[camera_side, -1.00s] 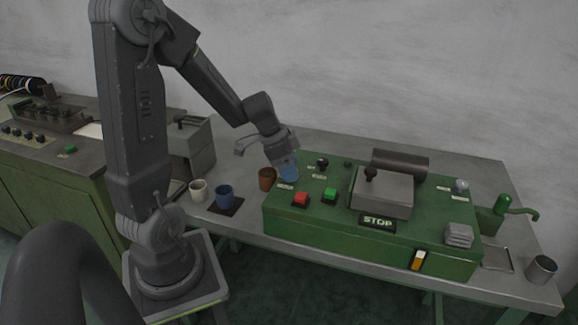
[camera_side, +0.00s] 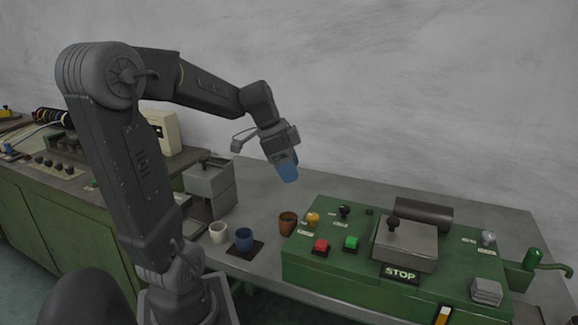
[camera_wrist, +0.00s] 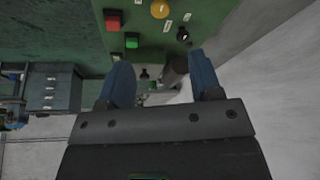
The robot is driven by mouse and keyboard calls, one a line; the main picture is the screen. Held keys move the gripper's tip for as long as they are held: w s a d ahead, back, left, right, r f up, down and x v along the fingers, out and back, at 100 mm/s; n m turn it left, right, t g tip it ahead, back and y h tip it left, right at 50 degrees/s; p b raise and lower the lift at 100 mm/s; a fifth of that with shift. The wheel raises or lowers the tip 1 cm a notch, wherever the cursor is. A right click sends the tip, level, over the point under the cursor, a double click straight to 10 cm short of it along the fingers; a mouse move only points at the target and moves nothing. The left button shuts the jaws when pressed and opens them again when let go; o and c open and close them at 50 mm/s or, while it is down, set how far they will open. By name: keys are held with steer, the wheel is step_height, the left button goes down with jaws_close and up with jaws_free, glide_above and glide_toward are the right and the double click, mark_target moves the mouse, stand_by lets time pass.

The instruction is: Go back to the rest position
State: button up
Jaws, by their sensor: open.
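My gripper (camera_side: 287,172) is raised in the air above the left end of the green machine (camera_side: 330,262) in the side view. Its blue fingers point down. In the wrist view my gripper (camera_wrist: 162,85) shows its two blue fingers spread apart with nothing held between them. A yellow-orange knob (camera_side: 312,219) stands on the machine's panel below the gripper, clear of the fingers. It also shows in the wrist view (camera_wrist: 160,9).
A brown cup (camera_side: 287,224), a blue cup (camera_side: 244,240) and a white cup (camera_side: 218,233) stand left of the machine. Red (camera_side: 321,245) and green (camera_side: 351,243) buttons and a STOP sign (camera_side: 400,273) are on it. Air around the gripper is free.

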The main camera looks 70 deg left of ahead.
steer(key=shift+d+r, duration=0.1)
steer(key=s+d+n+y, duration=0.1)
steer(key=s+d+n, duration=0.1)
steer(key=d, duration=0.7)
steer(key=s+d+n+t, duration=0.1)
steer(key=s+d, duration=0.4)
steer(key=d, duration=0.5)
steer(key=shift+d+r+n+t+y, duration=0.2)
steer(key=shift+n+t+y, duration=0.15)
steer(key=shift+n, duration=0.45)
